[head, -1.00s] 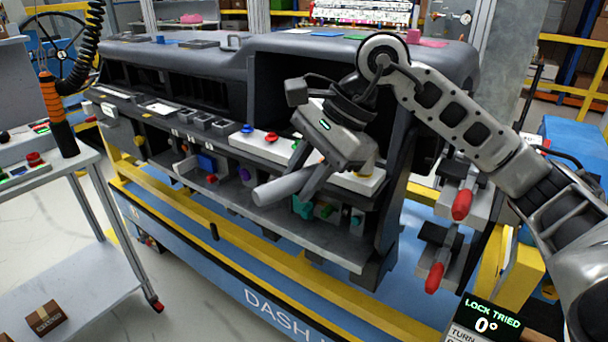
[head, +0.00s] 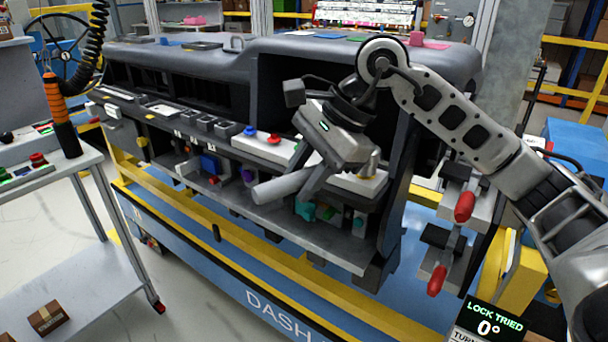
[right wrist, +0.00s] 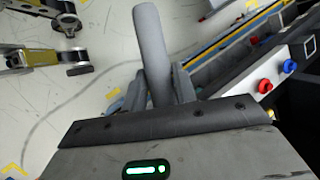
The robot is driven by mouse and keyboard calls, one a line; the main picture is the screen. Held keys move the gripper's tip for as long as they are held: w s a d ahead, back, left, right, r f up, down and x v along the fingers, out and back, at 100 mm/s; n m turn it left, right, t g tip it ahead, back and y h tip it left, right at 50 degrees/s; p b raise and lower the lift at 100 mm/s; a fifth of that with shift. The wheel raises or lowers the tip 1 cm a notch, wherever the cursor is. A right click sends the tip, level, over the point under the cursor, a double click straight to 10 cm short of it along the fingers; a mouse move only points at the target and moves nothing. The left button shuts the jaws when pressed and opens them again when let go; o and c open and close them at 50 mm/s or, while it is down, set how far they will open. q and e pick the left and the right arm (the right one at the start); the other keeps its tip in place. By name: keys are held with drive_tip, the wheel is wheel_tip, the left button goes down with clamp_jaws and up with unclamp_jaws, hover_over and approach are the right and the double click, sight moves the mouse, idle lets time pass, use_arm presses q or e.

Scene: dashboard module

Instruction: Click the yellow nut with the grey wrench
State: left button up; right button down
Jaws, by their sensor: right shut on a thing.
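My right gripper (head: 312,182) is shut on a grey cylindrical handle (head: 280,188), which looks like the grey wrench. The handle points left in the head view, in front of the dashboard's lower shelf. In the right wrist view the grey handle (right wrist: 150,45) sticks out from between the fingers; any wrench head is hidden. A small yellow piece (head: 373,163), perhaps the yellow nut, shows on the white panel just right of the gripper body. It is partly hidden, and I cannot tell whether the wrench touches it. My left gripper is not in view.
The dark dashboard module (head: 200,60) fills the middle, with red and blue buttons on its white panel (head: 262,145). Red-handled tools (head: 465,206) hang at its right side. A display (head: 487,318) reads "LOCK TRIED 0°". A side table (head: 45,190) stands at left.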

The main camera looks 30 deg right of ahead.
drive_tip(key=shift+w+m+t, duration=0.3)
drive_tip(key=shift+w+m, duration=0.2)
drive_tip(key=shift+w, duration=0.1)
idle(0.8)
drive_tip(key=shift+s+n, duration=0.4)
drive_tip(key=shift+s, duration=0.1)
drive_tip(key=shift+r+p, duration=0.75)
drive_tip(key=shift+r, duration=0.5)
drive_tip(key=shift+r+p, duration=1.35)
drive_tip(key=shift+r, duration=0.45)
